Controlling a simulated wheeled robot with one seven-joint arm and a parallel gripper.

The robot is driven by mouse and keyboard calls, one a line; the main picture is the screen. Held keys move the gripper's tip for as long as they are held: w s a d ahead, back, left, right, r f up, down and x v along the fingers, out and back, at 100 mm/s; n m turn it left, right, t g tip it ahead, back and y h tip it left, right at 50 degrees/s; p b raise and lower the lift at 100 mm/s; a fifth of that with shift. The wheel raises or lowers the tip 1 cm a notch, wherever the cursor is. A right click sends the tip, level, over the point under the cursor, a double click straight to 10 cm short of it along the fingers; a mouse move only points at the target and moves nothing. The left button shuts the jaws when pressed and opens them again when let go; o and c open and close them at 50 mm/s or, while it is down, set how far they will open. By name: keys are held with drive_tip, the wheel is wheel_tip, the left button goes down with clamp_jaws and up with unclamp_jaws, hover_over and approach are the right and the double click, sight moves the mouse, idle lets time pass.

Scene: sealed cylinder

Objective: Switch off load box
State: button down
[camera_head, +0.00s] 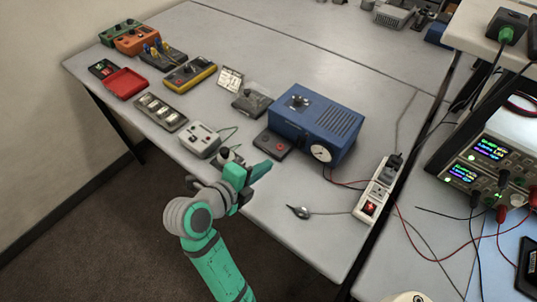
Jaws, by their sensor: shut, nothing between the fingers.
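A large blue box (315,122) stands on the grey table right of centre. It has a dark knob on top, vent slots and a round white dial on its front. No label is readable, so I cannot tell for sure that it is the load box. A small dark box with a red button (272,146) lies at its left front. A white power strip (376,192) with a lit red switch lies to its right. My gripper (264,168) is shut and empty, in front of the small dark box. Contact cannot be told from this view.
A white box with knobs (201,140) stands left of my gripper. Several instruments and a red tray (126,83) fill the table's left side. A small metal object (299,212) lies near the front edge. Power supplies (490,155) and loose wires are at right. The back middle is clear.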

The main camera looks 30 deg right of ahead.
approach(300, 143)
drive_tip(key=d+f, duration=0.1)
drive_tip(key=w+d+f, duration=0.1)
drive_tip(key=f, duration=0.1)
drive_tip(key=w+d+f, duration=0.1)
drive_tip(key=shift+w+f, duration=0.15)
drive_tip(key=shift+f, duration=0.25)
drive_tip(key=shift+w+d+f, duration=0.15)
drive_tip(key=shift+w+d, duration=0.2)
drive_tip(key=shift+d, duration=0.35)
